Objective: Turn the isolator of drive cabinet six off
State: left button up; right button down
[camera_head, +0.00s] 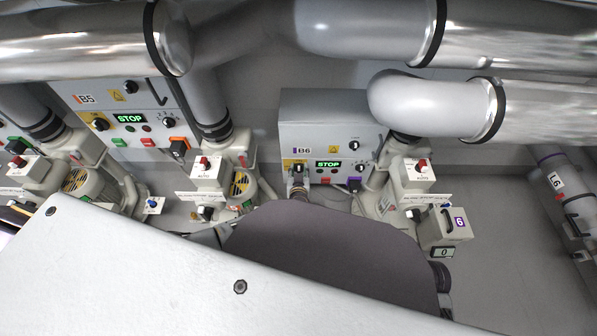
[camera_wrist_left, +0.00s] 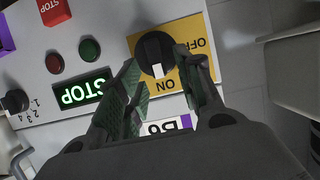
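Drive cabinet B6 (camera_head: 325,135) is a grey box in the middle of the head view, its green display reading STOP. Its isolator is a black rotary knob (camera_wrist_left: 155,55) on a yellow ON/OFF plate (camera_wrist_left: 200,68). The wrist view shows it upside down, the knob's white mark pointing toward ON. My left gripper (camera_wrist_left: 158,80) is open, its two fingers on either side of the knob; I cannot tell whether they touch it. In the head view, my left gripper (camera_head: 297,183) is at the cabinet's lower left, partly covering the plate. My right gripper is not in view.
Red and green buttons and the STOP display (camera_wrist_left: 82,92) sit beside the plate. Cabinet B5 (camera_head: 125,115) stands to the left. Large metal pipes (camera_head: 430,105) run overhead.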

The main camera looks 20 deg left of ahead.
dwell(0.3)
pick_arm(q)
grip_shut()
dwell(0.3)
